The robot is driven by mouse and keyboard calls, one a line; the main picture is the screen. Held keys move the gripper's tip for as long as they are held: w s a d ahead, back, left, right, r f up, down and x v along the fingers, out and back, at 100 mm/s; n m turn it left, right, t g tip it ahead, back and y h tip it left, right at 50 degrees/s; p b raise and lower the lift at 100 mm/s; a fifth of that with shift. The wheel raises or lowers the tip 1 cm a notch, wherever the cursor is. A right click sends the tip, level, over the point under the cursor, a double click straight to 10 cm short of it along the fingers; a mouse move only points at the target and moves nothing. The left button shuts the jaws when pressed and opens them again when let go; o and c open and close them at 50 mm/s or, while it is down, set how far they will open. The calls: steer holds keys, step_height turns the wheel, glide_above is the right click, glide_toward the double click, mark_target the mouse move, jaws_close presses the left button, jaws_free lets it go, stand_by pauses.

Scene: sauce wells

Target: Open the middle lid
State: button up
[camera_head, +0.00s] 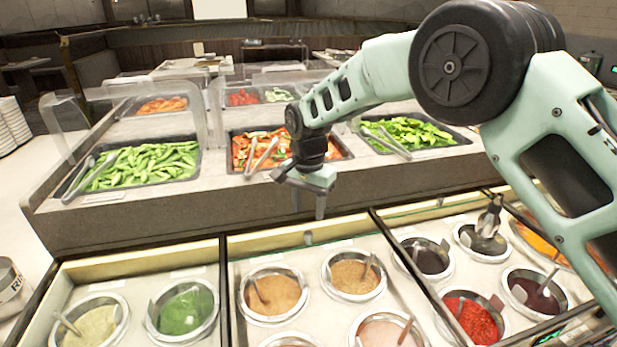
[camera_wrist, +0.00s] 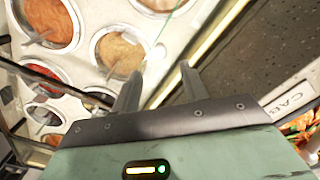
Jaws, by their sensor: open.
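The middle section of the sauce counter lies in the lower centre of the head view, between dark dividers. Its middle lid looks like clear glass, hard to make out, over tan sauce wells (camera_head: 273,293). A small metal piece, perhaps its handle (camera_head: 308,238), stands at the section's back edge. My gripper (camera_head: 308,208) is open and empty, pointing down above and just behind that piece, apart from it. In the wrist view my gripper's two fingers (camera_wrist: 160,82) are spread over the pale back rim (camera_wrist: 206,48), with a tan well (camera_wrist: 120,54) to the left.
Left wells hold green sauce (camera_head: 184,312); right wells hold red (camera_head: 471,319) and dark sauces. A ladle (camera_head: 488,218) stands in a right well. Behind rises a grey counter front (camera_head: 150,228) with vegetable trays and clear guards. A stack of plates (camera_head: 13,125) stands far left.

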step_height(320, 180, up, 10)
steer(key=b, duration=0.1)
steer(key=shift+f, duration=0.2)
